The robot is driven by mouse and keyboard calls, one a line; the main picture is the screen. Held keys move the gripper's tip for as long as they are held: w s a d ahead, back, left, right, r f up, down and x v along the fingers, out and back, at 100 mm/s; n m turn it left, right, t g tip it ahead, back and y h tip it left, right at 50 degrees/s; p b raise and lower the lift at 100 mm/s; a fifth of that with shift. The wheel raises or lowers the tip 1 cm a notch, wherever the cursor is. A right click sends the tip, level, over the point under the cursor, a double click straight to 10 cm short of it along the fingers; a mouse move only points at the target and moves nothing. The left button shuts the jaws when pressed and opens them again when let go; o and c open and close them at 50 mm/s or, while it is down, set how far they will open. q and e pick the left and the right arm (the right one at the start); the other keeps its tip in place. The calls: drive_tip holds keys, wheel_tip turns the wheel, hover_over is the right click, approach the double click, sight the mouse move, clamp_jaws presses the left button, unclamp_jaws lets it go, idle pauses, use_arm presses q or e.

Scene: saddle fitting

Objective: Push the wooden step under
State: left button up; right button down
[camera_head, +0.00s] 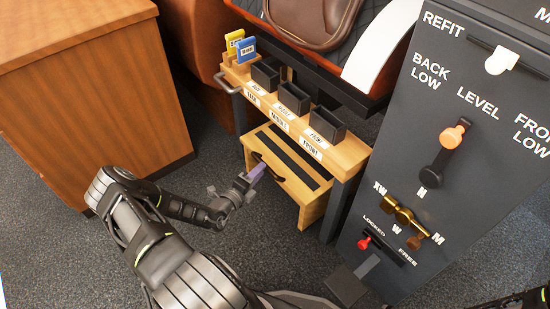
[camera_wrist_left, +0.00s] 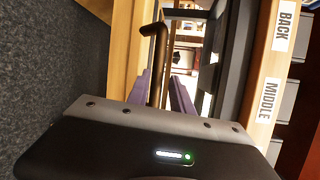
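The wooden step (camera_head: 312,205) is a light wood block with black strips on top. It juts out to the front from below the wooden shelf (camera_head: 351,154), its rear part under it. A dark curved handle (camera_head: 268,166) is on its near side; it also shows in the left wrist view (camera_wrist_left: 154,62). My left gripper (camera_head: 255,173) is beside the handle, its purple fingers apart. In the left wrist view the handle runs between the fingers (camera_wrist_left: 163,98); I cannot tell whether they touch it. My right gripper is out of view.
Black bins (camera_head: 327,123) stand on the shelf, labelled back, middle and front, below a saddle (camera_head: 318,22). A grey panel (camera_head: 440,90) with knobs and levers stands at right. A wooden cabinet (camera_head: 95,90) is at left. Carpet is clear between cabinet and step.

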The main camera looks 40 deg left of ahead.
sight(267, 160)
use_arm(q)
drive_tip(key=shift+s+a+f+n+y, duration=0.15)
drive_tip(key=shift+a+n+y, duration=0.15)
drive_tip(key=shift+a+n, duration=0.35)
drive_tip(key=shift+d, duration=0.15)
drive_tip(key=b+x, duration=0.3)
drive_tip(key=x, duration=0.4)
drive_tip(key=shift+w+f, duration=0.15)
drive_tip(key=shift+w, duration=0.2)
clamp_jaws()
idle(0.8)
